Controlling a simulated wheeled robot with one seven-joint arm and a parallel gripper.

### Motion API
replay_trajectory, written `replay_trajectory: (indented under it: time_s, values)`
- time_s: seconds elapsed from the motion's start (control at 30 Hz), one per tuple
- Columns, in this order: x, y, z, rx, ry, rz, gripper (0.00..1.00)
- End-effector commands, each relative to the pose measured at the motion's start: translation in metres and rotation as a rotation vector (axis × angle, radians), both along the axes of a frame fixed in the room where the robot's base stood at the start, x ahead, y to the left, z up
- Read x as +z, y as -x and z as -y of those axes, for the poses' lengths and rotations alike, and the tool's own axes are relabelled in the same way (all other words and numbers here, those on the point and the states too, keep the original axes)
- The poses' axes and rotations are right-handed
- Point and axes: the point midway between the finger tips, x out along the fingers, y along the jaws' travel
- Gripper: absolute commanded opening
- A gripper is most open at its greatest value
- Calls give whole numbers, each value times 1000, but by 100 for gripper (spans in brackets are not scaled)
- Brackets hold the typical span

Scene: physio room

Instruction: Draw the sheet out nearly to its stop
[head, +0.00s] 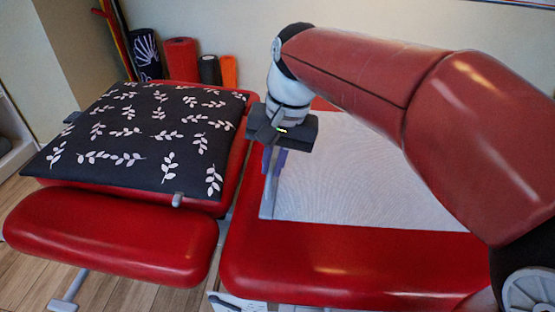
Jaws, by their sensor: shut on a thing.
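The white sheet (365,185) lies flat over the red couch top. Its left end has a thin grey edge strip (268,205). My gripper (273,168) points down at this left end, with its fingers at the strip. It is shut on the strip at the sheet's edge; the exact contact is small and partly hidden by the gripper body. My red arm reaches in from the right and hides the right part of the sheet.
The red couch section (330,265) in front of the sheet is bare. To the left, past a gap, a black leaf-patterned cushion (140,135) lies on another red section, with a red pad (110,235) before it. Several rolls (182,60) stand by the wall.

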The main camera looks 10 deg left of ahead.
Motion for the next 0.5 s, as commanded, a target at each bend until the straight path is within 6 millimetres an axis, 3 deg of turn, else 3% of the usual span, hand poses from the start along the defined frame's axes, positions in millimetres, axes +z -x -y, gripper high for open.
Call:
replay_trajectory:
  time_s: [0.13,0.17,0.3,0.5]
  values:
    - [2,-1,0,-2,-3,5,0]
    - [1,-1,0,-2,-3,5,15]
    - [1,-1,0,-1,-2,4,33]
    - [1,-1,0,0,-1,2,33]
